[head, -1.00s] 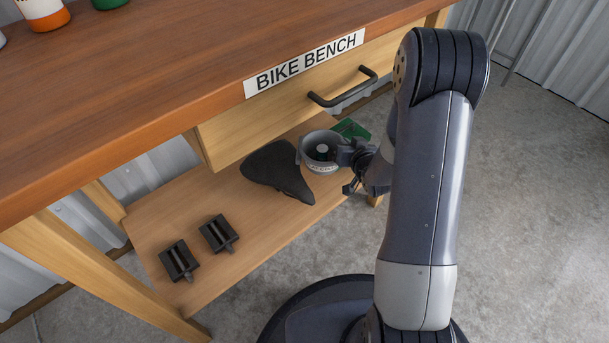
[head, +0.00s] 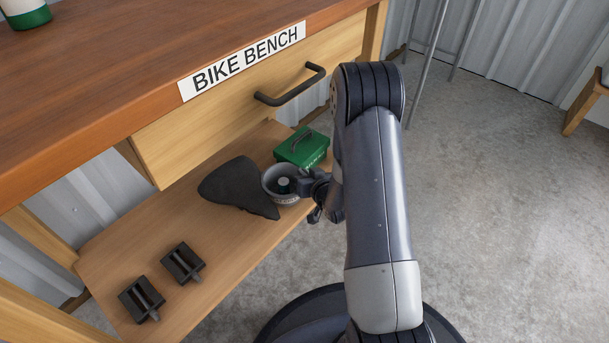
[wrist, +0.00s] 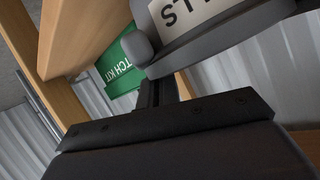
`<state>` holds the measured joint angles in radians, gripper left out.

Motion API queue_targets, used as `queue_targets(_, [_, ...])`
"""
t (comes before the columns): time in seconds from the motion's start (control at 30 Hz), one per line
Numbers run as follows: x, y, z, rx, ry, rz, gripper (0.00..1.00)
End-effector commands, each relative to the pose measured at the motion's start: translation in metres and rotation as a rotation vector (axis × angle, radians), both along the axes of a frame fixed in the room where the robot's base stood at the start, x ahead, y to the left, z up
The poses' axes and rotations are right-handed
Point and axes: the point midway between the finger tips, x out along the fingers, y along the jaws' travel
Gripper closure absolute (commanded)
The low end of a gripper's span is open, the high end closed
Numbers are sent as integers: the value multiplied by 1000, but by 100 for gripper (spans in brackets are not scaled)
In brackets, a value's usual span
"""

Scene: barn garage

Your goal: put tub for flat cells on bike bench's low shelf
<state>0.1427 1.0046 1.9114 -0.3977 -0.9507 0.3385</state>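The grey round tub (head: 268,184) for flat cells is at the right end of the bike bench's low shelf (head: 225,240), between the black saddle and the green box. I cannot tell whether its base touches the shelf. My gripper (head: 308,187) is at the tub's right side, shut on its wall; my arm hides part of the fingers. In the wrist view the tub (wrist: 235,40) fills the top, close to the fingers (wrist: 152,92), with part of a label ending in "LLS".
A black saddle (head: 238,187) lies just left of the tub. A green patch kit box (head: 296,152) stands behind it. Two black pedals (head: 182,263) lie farther left, with bare shelf between. The bench drawer (head: 220,110) with a dark handle hangs above.

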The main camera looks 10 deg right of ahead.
Motion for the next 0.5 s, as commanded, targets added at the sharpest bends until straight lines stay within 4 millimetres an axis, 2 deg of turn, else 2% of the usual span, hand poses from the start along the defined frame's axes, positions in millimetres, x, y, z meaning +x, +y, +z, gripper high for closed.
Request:
queue_targets(0.03, [0, 0, -1, 0, -1, 0, 100])
queue_targets(0.3, [0, 0, -1, 0, 0, 0, 76])
queue_targets(0.5, [0, 0, -1, 0, 0, 0, 75])
